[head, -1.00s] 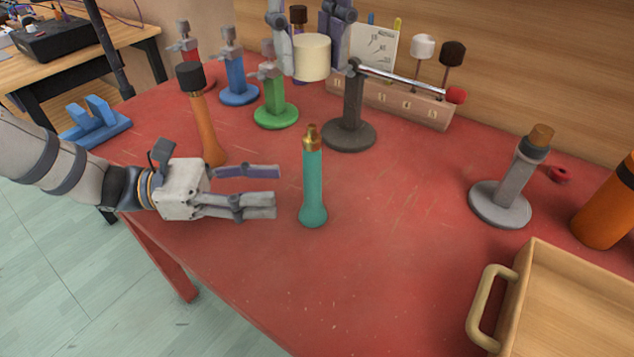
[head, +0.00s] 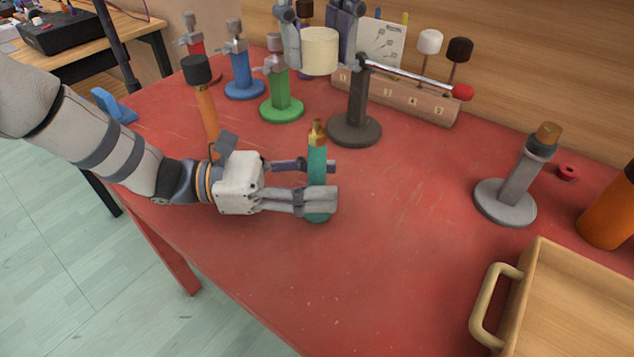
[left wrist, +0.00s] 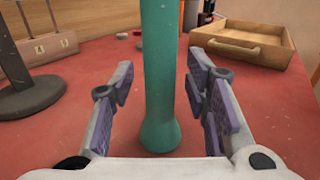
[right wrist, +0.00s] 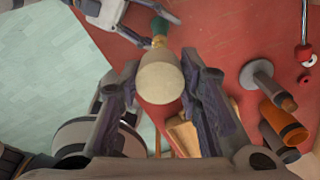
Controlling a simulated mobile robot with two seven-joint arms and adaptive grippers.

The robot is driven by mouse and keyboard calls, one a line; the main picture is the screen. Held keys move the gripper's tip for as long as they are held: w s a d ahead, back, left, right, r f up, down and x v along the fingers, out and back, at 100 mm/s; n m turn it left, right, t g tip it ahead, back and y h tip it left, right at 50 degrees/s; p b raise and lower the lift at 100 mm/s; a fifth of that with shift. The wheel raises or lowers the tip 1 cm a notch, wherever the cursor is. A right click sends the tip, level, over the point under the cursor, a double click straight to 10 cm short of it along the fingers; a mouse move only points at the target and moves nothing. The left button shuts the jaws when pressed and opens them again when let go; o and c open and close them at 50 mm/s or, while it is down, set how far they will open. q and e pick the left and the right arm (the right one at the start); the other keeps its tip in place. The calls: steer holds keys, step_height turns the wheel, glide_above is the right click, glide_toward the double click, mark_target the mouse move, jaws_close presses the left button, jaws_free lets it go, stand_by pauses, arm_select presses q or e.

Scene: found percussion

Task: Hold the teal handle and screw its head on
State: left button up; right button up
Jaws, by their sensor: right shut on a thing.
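The teal handle (head: 317,160) stands upright on the red table, with a brass threaded tip on top. My left gripper (head: 318,182) is open around it, one finger on each side. In the left wrist view the handle (left wrist: 158,75) stands between the fingers (left wrist: 160,95), with gaps on both sides. My right gripper (head: 320,35) is shut on a cream cylindrical head (head: 320,52), held up beyond the handle. The head also shows in the right wrist view (right wrist: 161,82), between the finger pads, with the teal handle's top (right wrist: 159,27) beyond it.
A black-topped orange mallet (head: 205,105) stands behind my left wrist. A dark stand with a rod (head: 355,125), green (head: 281,100) and blue stands (head: 240,80) stand further back. A grey stand (head: 508,195) and a wooden tray (head: 495,310) are at right. The front middle table is clear.

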arm_select(q)
jaws_close()
arm_select(e)
glide_above(316, 120)
steer(key=shift+f, duration=2.5)
steer(key=shift+f, duration=0.9)
steer(key=shift+f, duration=0.55)
